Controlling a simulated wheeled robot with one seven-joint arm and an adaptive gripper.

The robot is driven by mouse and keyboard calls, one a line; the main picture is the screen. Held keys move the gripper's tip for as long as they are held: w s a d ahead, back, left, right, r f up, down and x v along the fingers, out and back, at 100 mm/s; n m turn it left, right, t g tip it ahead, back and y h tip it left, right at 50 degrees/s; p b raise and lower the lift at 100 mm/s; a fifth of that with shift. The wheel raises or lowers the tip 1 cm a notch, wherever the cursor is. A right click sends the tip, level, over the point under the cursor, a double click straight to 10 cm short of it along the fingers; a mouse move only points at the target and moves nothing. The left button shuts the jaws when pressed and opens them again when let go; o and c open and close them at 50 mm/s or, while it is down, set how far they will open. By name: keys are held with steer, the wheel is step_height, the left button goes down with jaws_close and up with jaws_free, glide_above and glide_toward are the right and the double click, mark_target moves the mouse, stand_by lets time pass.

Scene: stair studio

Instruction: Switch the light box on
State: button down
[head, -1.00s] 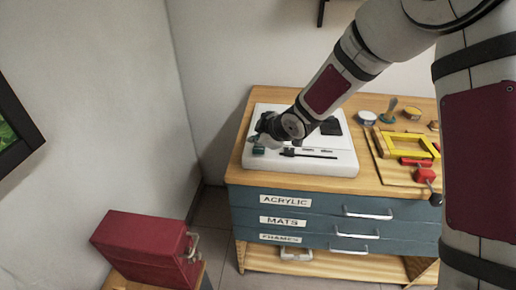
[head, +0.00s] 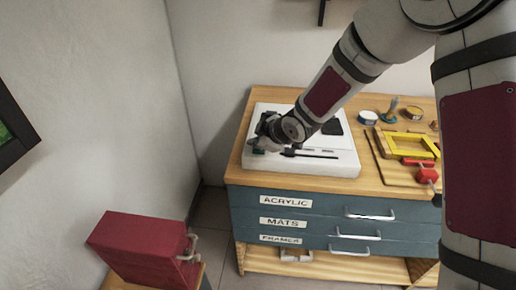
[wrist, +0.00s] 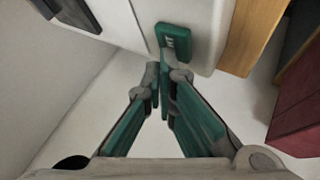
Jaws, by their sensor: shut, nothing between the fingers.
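The light box (head: 335,165) is a white slab lying on the wooden top of a blue drawer cabinet. Its green switch (wrist: 174,41) sits near the slab's corner in the wrist view, with small light marks on it. In the head view the switch is mostly hidden by my gripper (head: 260,146), at the slab's left side. In the wrist view my gripper (wrist: 162,78) is shut and empty, its fingertips right at the switch's near end. I cannot tell whether they touch it. Whether the light box is lit is not clear.
Dark flat items (head: 310,154) lie on the light box. A yellow frame (head: 412,145), a red-headed tool (head: 427,174) and small tins stand to its right. A red case (head: 140,250) stands at the lower left. A wall rises behind the cabinet.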

mark_target(257, 150)
steer(key=shift+r+p, duration=0.4)
steer(key=shift+r, duration=0.2)
step_height(257, 150, up, 6)
steer(key=p, duration=0.4)
stand_by(0.5)
